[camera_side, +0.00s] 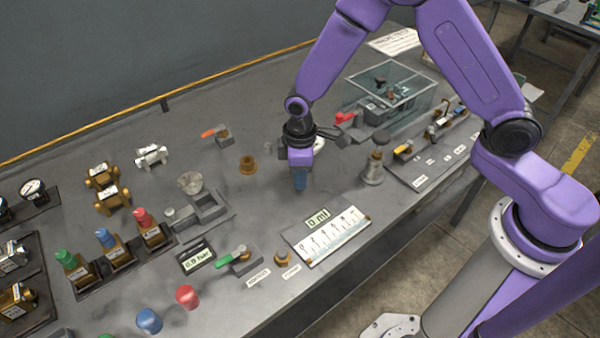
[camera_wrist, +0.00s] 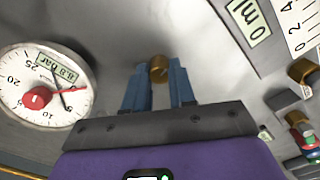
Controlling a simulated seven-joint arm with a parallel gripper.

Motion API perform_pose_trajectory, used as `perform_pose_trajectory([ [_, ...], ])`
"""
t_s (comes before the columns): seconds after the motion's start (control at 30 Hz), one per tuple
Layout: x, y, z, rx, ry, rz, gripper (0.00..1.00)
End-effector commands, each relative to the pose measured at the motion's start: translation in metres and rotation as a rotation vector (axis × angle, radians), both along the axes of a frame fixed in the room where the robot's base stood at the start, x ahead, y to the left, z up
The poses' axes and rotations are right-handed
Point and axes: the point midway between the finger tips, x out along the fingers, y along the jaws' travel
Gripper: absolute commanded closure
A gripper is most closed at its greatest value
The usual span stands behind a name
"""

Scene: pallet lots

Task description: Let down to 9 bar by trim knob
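My gripper (camera_side: 300,186) points down at the middle of the bench. In the wrist view its two blue fingers (camera_wrist: 158,80) are on either side of a small round brass knob (camera_wrist: 158,68), with no clear gap on either side. The knob is hidden in the side view. A round white gauge (camera_wrist: 66,108) is left of the fingers in the wrist view, with a scale, dark and red pointers, a red round piece (camera_wrist: 36,98) and a small bar display (camera_wrist: 57,69). The display appears to read 8.0 bar, but its first digit is blurred.
A white scale plate (camera_side: 330,238) with a 0 ml display (camera_side: 317,218) lies in front of my gripper. A brass fitting (camera_side: 248,165) stands left. A separate bar display (camera_side: 196,257) is front left.

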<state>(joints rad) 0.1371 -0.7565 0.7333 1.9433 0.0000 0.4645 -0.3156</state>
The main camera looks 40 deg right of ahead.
Motion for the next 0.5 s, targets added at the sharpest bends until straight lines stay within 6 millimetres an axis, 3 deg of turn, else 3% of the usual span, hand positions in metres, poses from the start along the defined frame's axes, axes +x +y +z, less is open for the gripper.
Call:
perform_pose_trajectory([
  [0.5,-0.0003,-0.0003,0.0002,-0.001,0.002,-0.166,1.0],
])
